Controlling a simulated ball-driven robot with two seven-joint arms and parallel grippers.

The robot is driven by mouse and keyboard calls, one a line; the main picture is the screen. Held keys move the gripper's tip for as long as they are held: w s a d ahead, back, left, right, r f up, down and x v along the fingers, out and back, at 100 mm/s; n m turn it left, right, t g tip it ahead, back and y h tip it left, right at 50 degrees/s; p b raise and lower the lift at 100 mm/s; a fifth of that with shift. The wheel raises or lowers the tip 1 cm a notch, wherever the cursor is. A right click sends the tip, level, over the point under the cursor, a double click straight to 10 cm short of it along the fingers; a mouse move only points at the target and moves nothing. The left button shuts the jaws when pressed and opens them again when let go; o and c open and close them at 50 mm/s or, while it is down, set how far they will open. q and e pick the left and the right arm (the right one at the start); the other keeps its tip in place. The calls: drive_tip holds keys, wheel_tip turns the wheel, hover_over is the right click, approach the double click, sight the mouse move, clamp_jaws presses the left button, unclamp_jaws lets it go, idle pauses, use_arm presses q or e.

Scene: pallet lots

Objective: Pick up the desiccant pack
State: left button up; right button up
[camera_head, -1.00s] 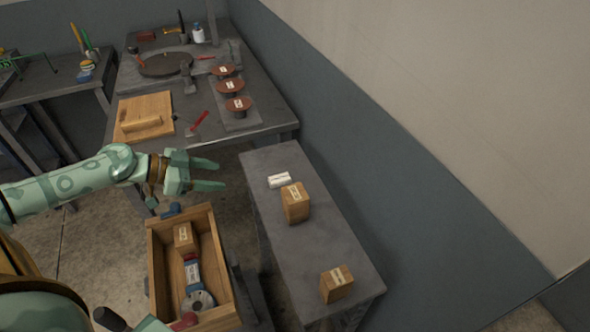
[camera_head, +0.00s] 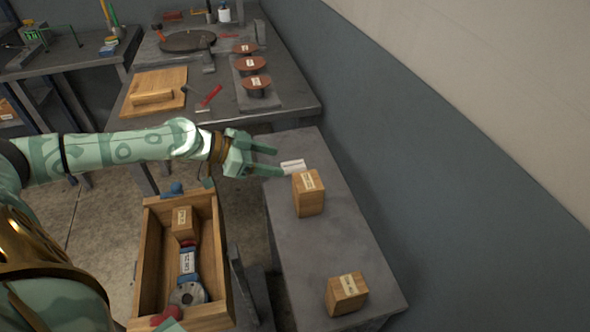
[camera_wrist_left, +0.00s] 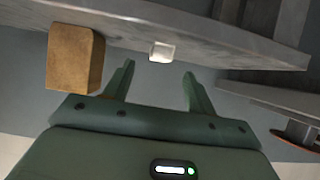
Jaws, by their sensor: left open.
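The desiccant pack appears to be the small white labelled packet (camera_head: 293,166) lying on the narrow grey table (camera_head: 290,255), beside a labelled wooden block (camera_head: 309,196). In the left wrist view the white packet (camera_wrist_left: 162,51) shows ahead of the fingers, between their lines, with the wooden block (camera_wrist_left: 74,58) to its left. My left gripper (camera_head: 279,161) is open and empty, with its fingertips just left of the packet in the head view; a small gap to it shows in the wrist view. My right gripper cannot be made out.
Another labelled wooden block (camera_head: 346,294) stands near the table's front end. A wooden crate (camera_head: 149,250) with a block, a blue-and-red item and a grey disc sits at the lower left. A workbench (camera_head: 225,106) with discs and tools stands behind.

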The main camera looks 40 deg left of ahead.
sight(292, 165)
use_arm(q)
drive_tip(key=b+x, duration=0.1)
drive_tip(key=x, duration=0.4)
drive_tip(key=shift+r, duration=0.1)
drive_tip(key=shift+s, duration=0.1)
drive_tip(key=c, duration=1)
